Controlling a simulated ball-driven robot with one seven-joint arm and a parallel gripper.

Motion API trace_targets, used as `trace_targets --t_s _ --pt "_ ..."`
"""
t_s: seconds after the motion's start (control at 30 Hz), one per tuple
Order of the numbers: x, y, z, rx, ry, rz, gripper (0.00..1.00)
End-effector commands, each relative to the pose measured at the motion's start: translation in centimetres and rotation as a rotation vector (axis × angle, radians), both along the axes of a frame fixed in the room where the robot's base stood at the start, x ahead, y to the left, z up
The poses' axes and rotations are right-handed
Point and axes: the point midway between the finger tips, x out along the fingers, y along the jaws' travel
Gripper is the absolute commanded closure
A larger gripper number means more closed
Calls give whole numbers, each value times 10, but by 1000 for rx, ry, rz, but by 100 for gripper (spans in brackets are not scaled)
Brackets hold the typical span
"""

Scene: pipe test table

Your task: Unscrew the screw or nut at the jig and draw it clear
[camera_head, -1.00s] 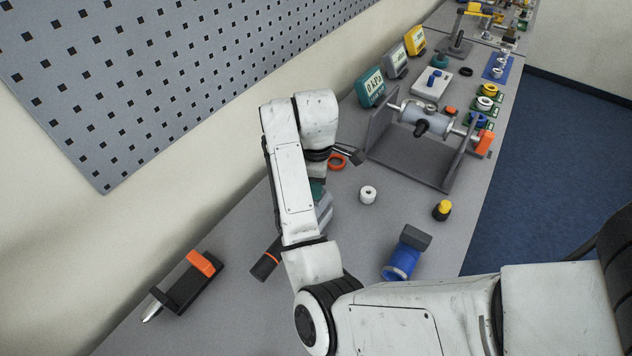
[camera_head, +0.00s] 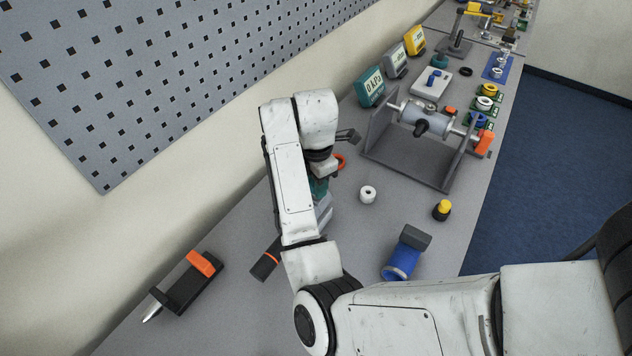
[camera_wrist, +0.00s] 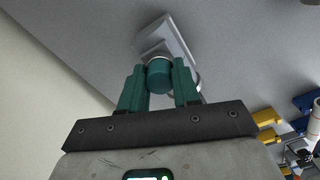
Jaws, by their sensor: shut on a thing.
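In the wrist view my gripper (camera_wrist: 160,72) has two green fingers, one on each side of a short green cylindrical screw or nut (camera_wrist: 159,78), and is shut on it. A pale ring shows at its far end, against a grey block-like jig (camera_wrist: 160,45). I cannot tell whether the thread is still engaged. In the head view my arm hides most of the gripper; some green (camera_head: 318,188) shows beside a grey-blue block (camera_head: 324,212), perhaps the jig.
A grey frame holding a pipe (camera_head: 425,118) stands to the right. A white ring (camera_head: 367,194), a yellow-and-black knob (camera_head: 442,210) and a blue fitting (camera_head: 405,255) lie on the table. A black-and-orange tool (camera_head: 190,283) is at lower left. The perforated board (camera_head: 150,80) stands behind.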

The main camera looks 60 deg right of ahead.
Motion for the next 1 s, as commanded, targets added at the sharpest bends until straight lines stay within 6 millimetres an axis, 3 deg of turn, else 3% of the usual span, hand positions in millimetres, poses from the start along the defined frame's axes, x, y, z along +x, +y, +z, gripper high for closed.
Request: trace_targets --t_s 0.33,0.37,0.6,0.67,1.0 --pt "1 0 2 -3 -4 84 100" --pt "1 0 2 -3 -4 84 69" --pt "1 0 1 -1 -3 82 46" --pt "1 0 1 -1 -3 81 40" --pt "1 0 3 -1 -4 81 40"
